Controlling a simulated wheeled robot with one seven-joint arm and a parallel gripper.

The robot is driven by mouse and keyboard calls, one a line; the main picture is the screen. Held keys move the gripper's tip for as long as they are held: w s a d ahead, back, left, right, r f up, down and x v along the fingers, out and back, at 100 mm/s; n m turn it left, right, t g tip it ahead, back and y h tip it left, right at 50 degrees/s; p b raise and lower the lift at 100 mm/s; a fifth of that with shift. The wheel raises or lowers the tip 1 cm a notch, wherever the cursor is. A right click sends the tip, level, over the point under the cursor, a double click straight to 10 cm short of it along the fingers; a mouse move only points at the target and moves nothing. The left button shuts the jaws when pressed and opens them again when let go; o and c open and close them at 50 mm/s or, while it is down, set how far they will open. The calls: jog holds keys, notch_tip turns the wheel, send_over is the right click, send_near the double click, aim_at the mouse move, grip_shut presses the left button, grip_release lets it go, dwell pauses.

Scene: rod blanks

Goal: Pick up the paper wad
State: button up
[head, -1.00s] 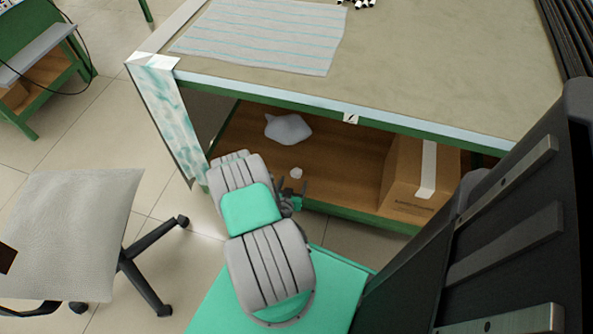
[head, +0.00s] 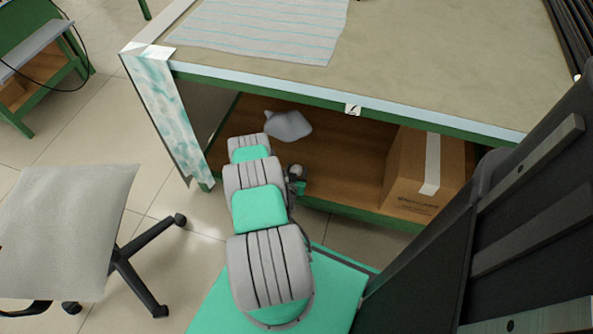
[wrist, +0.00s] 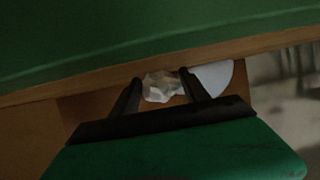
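The paper wad (head: 297,170) is a small crumpled whitish lump on the wooden lower shelf of the workbench, just past my gripper (head: 297,184) in the head view. In the wrist view, the wad (wrist: 160,87) shows between the two dark fingertips of my gripper (wrist: 160,78). The fingers stand apart, with a small gap at the left finger. The right fingertip overlaps the wad's right edge in the picture. I cannot tell whether it touches. The head view shows the fingers only poorly, beside my arm.
A grey-white cloth-like piece (head: 288,125) lies deeper on the shelf (head: 345,165). A cardboard box (head: 415,175) stands at its right. The bench top's green front rail (head: 300,100) passes above. A chair (head: 65,225) stands at the left.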

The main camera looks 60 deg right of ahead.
jog(key=c, duration=0.9)
jog(key=shift+r, duration=0.1)
